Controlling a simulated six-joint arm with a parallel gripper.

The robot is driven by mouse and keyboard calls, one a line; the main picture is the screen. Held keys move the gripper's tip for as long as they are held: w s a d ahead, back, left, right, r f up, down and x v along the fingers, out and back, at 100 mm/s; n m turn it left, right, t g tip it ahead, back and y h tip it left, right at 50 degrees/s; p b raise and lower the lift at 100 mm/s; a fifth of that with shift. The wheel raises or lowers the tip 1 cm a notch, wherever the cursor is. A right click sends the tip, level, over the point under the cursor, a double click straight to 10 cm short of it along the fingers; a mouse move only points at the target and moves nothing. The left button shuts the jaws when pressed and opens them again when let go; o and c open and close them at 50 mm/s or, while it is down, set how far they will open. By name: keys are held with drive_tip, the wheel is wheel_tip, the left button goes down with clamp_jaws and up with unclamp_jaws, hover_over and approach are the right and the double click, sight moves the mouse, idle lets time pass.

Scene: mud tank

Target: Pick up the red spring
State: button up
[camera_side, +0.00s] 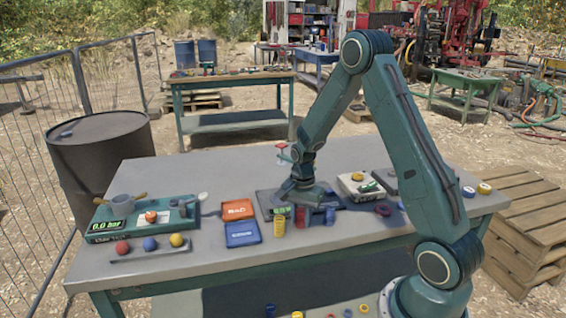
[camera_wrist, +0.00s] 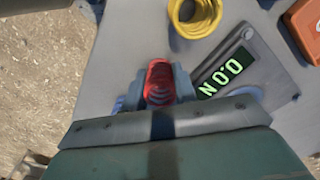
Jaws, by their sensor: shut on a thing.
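The red spring (camera_wrist: 160,82) sits between the two fingers of my gripper (camera_wrist: 161,92) in the wrist view, and the jaws are shut on it. In the side view the red spring (camera_side: 300,216) shows as a small red upright piece near the front edge of the table, with my gripper (camera_side: 308,212) around it. Its lower end is hard to make out, so I cannot tell whether it touches the table. A blue piece (camera_side: 330,215) shows just right of it.
A yellow spring (camera_side: 279,226) stands just left of the red one. A flat device with a green display (camera_wrist: 226,72) lies close by. Orange (camera_side: 238,210) and blue (camera_side: 242,234) boxes lie further left, beside a green gauge unit (camera_side: 142,222). The grey table's back left is clear.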

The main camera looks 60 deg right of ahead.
sight(301, 215)
drive_tip(key=shift+r, duration=0.15)
wheel_tip(301, 215, up, 20)
idle(0.8)
drive_tip(key=shift+f, duration=0.2)
idle(0.3)
drive_tip(key=w+d+f, duration=0.7)
drive_tip(key=w+f, duration=0.4)
drive_tip(key=shift+d, duration=0.15)
drive_tip(key=shift+f, duration=0.2)
drive_tip(key=shift+f, duration=2.5)
drive_tip(key=shift+f, duration=1.05)
idle(0.4)
